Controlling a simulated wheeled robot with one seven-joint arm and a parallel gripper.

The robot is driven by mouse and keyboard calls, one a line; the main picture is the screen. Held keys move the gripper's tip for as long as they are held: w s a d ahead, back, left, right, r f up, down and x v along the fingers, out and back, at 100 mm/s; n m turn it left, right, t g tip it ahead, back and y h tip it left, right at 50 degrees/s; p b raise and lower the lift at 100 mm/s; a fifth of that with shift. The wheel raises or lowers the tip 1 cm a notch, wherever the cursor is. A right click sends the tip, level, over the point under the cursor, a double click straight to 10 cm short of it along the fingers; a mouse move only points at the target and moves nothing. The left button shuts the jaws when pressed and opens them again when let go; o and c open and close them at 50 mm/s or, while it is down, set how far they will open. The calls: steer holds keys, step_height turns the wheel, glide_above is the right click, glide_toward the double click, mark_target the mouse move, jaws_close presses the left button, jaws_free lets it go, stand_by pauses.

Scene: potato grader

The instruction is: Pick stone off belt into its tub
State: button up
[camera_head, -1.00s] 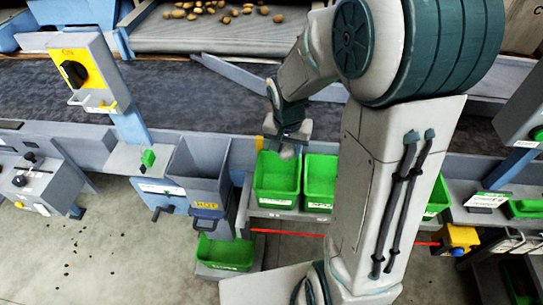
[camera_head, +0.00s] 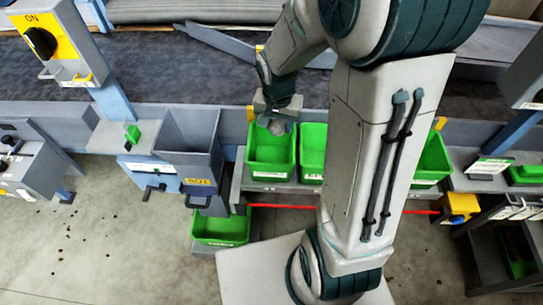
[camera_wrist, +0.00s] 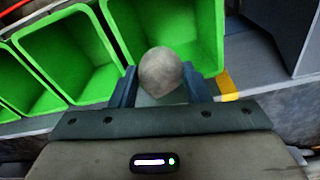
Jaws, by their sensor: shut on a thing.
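My gripper (camera_head: 277,122) is shut on a grey, rounded stone (camera_wrist: 161,72). In the wrist view the stone sits between the two dark fingers, in front of a green tub (camera_wrist: 196,22). In the head view the stone (camera_head: 278,127) is above the back part of the leftmost green tub (camera_head: 270,172) on the shelf. That tub looks empty. The dark belt (camera_head: 180,75) runs behind the tubs.
More green tubs stand to the right on the shelf, such as the one beside it (camera_head: 312,170). A grey bin (camera_head: 190,150) stands to the left, with a green tub (camera_head: 221,230) low beneath it. A yellow-faced switch box (camera_head: 45,40) rises at the upper left.

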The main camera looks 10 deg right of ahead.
steer(key=o, duration=1.1)
steer(key=shift+r, duration=0.15)
steer(key=r, duration=0.4)
steer(key=s+r, duration=0.1)
steer(key=r, duration=0.8)
steer(key=shift+s+a+r, duration=0.25)
steer(key=shift+a, duration=0.15)
steer(key=s+n, duration=0.2)
steer(key=s, duration=0.2)
steer(key=s+f+n+t, duration=0.1)
steer(key=s+n, duration=0.1)
steer(key=s, duration=0.2)
steer(key=s+n, duration=0.2)
steer(key=s, duration=0.3)
steer(key=shift+d+f+t+y, duration=0.2)
steer(key=shift+d+t+y, duration=0.1)
steer(key=shift+d+t, duration=0.1)
